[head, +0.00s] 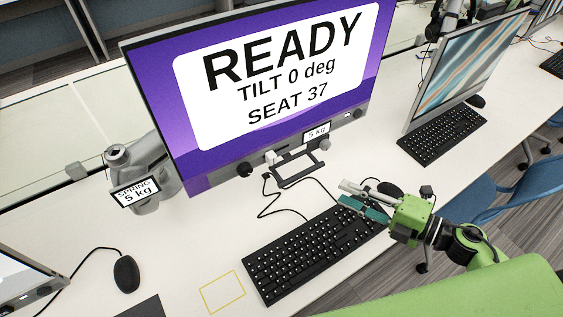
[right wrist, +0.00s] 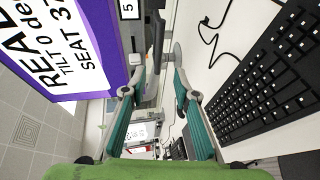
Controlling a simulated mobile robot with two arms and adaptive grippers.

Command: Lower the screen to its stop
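The screen (head: 178,110) stands upright at the back of the desk in the head view. It reads READY, TILT 0 deg, SEAT 37. It also shows at the left of the right wrist view (right wrist: 62,98). A grey spring arm (head: 153,180) with a label reading SPRING 5 kg (head: 136,193) stands at its lower left. A dark bracket (head: 297,168) sits below the screen's lower edge, near a small 5 kg tag (head: 316,132). My right gripper (head: 347,194) is over the keyboard's far right end, apart from the screen. Its teal fingers are spread, with nothing between them (right wrist: 160,88). My left gripper is not in view.
A black keyboard (head: 312,250) lies in front of the screen, with a mouse (head: 389,189) beyond it. A yellow outlined square (head: 222,292) and another mouse (head: 127,274) are at the left. A second monitor (head: 462,68) and keyboard (head: 443,134) are at the right. Loose cables lie under the screen.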

